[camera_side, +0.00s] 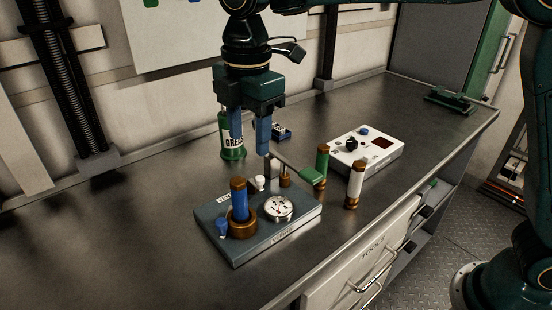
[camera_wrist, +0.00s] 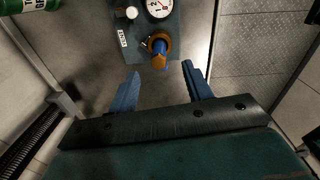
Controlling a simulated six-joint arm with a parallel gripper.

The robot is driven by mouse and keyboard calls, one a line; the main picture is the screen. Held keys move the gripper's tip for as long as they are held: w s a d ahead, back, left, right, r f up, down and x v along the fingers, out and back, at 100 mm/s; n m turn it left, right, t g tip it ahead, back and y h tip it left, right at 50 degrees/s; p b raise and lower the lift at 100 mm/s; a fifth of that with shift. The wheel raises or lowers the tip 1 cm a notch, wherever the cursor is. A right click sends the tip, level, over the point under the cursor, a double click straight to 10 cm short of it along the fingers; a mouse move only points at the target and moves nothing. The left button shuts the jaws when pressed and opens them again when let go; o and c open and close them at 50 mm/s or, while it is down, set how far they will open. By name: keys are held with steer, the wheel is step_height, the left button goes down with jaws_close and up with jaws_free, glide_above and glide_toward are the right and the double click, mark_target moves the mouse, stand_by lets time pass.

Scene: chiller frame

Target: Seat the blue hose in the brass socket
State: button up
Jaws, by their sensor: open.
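The blue hose (camera_side: 239,200), a short blue cylinder with a copper-brown top end, stands upright in the brass socket (camera_side: 241,226) on the grey-blue plate (camera_side: 213,241). Its lower end is hidden inside the socket, so its depth cannot be told. The wrist view shows the hose's copper end (camera_wrist: 159,62) and part of the socket (camera_wrist: 149,44) beyond the fingertips. My gripper (camera_side: 250,144) has two blue fingers spread apart with nothing between them. It hangs above and behind the plate, clear of the hose. Its open fingers also show in the wrist view (camera_wrist: 161,70).
A green hose (camera_side: 321,166) and white hose (camera_side: 355,184) stand to the right. A white box (camera_side: 378,160) and green grease bottle (camera_side: 232,146) are behind. The left bench is clear.

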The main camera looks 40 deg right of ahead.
steer(key=s+d+r+m+t, duration=0.1)
steer(key=s+d+r+m, duration=0.1)
steer(key=s+d+m, duration=0.4)
steer(key=s+d+r+m+t, duration=0.25)
steer(key=s+d, duration=0.25)
steer(key=d, duration=0.4)
steer(key=s+d+f+m+t, duration=0.1)
steer(key=s+d+f+m, duration=0.1)
steer(key=s+d+m, duration=0.2)
steer(key=s+d+f+m, duration=0.3)
steer(key=s+d+m, duration=0.1)
steer(key=s+m, duration=0.3)
steer(key=shift+s+f+t, duration=0.3)
steer(key=shift+s+t, duration=0.05)
steer(key=shift+s, duration=0.85)
